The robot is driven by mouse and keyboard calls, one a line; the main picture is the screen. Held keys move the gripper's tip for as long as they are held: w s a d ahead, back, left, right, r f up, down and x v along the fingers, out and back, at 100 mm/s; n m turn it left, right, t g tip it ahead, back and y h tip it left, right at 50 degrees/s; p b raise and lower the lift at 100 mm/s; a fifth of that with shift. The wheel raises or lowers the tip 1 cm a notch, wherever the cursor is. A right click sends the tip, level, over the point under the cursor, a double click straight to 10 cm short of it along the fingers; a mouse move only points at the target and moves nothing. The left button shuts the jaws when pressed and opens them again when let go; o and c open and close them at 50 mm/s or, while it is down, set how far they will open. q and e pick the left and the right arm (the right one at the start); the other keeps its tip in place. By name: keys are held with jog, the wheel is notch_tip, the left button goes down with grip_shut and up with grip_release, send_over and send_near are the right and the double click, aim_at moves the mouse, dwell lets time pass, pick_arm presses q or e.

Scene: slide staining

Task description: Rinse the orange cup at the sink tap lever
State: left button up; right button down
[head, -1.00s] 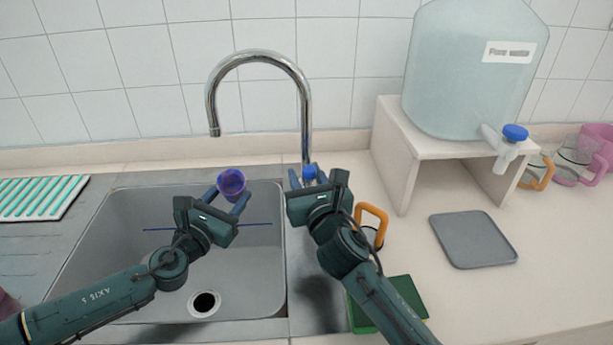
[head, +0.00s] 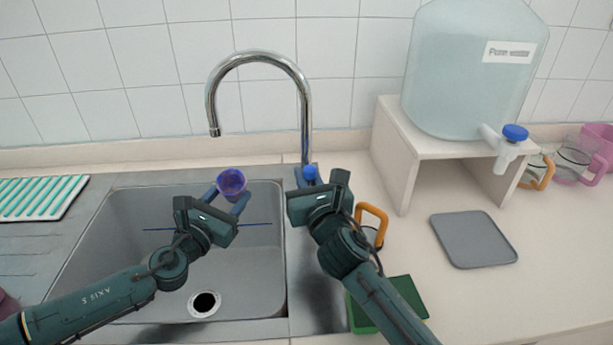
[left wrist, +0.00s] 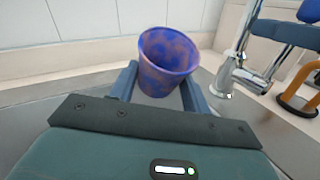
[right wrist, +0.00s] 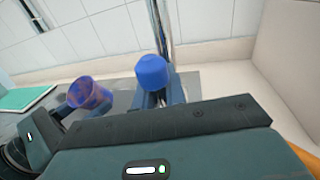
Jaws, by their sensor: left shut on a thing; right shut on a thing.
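A small purple-blue cup with orange-brown blotches (head: 231,181) is held over the back of the sink basin, below and slightly right of the spout's mouth. It also shows in the left wrist view (left wrist: 167,62). My left gripper (head: 226,193) is shut on it, one finger on each side. The chrome tap (head: 305,110) arches over the sink, and no water shows at its spout. Its lever has a blue knob (head: 309,173), large in the right wrist view (right wrist: 152,72). My right gripper (head: 309,181) is shut on this knob. The fingers partly hide the lever's lower part.
The grey sink basin (head: 110,235) has a drain at the front. An orange-handled mug (head: 372,225) and a green item (head: 405,295) sit by my right arm. A water tank (head: 465,80) on a white stand (head: 395,160) and a grey mat (head: 473,240) are at right.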

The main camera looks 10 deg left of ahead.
jog(key=shift+w+d+m, duration=0.1)
jog(key=shift+d+m, duration=0.4)
jog(key=shift+m, duration=0.2)
jog(key=c, duration=1.5)
grip_release()
jog(key=shift+o, duration=0.2)
jog(key=v, duration=1.2)
jog(key=shift+f, duration=0.2)
